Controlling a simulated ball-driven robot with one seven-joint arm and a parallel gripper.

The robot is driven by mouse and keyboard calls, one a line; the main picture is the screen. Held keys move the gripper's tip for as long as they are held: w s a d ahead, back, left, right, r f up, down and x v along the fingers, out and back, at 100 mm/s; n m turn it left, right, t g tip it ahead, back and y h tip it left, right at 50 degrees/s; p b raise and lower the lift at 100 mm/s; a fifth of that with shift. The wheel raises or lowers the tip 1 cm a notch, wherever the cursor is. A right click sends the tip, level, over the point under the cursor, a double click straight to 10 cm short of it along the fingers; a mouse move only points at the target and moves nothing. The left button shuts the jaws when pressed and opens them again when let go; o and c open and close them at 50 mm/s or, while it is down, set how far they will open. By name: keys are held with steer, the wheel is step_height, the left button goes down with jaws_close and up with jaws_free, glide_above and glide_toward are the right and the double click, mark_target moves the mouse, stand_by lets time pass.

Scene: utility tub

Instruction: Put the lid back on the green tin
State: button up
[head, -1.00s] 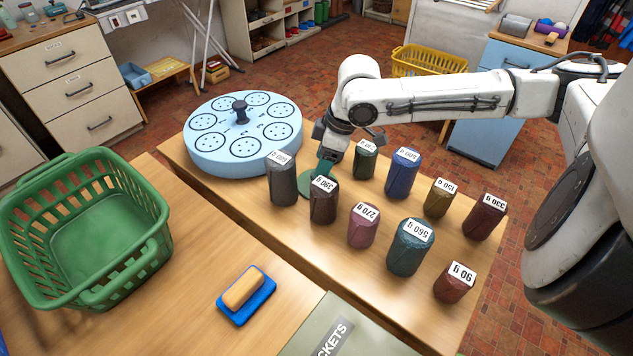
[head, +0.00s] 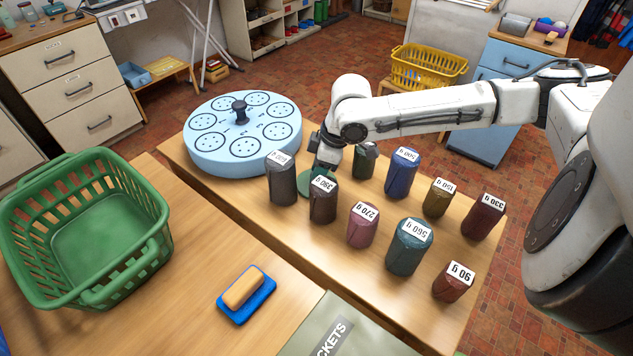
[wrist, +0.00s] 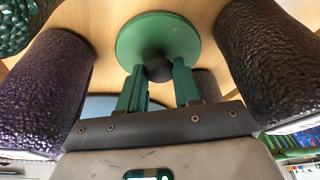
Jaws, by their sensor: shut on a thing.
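A round green lid (head: 314,186) lies flat on the wooden bench, partly hidden by a dark cylinder. In the wrist view the lid (wrist: 183,38) has a black knob (wrist: 159,69). My gripper (head: 325,168) is low over the lid. In the wrist view its green fingers (wrist: 157,76) are shut on the knob. A dark green wrapped cylinder (head: 364,163) with a white label stands just right of my gripper. A teal one (head: 407,255) labelled 560 g stands nearer the front. I cannot tell which is the green tin; no open tin shows.
Several other labelled cylinders crowd close, including a dark grey one (head: 283,187) and a brown one (head: 323,205). A round blue drum (head: 222,160) stands to the left. A green basket (head: 84,215) and a sponge on a blue dish (head: 246,312) are on the nearer table.

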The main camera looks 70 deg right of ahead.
jaws_close()
steer(key=shift+r, duration=0.15)
step_height(320, 180, up, 18)
stand_by(0.6)
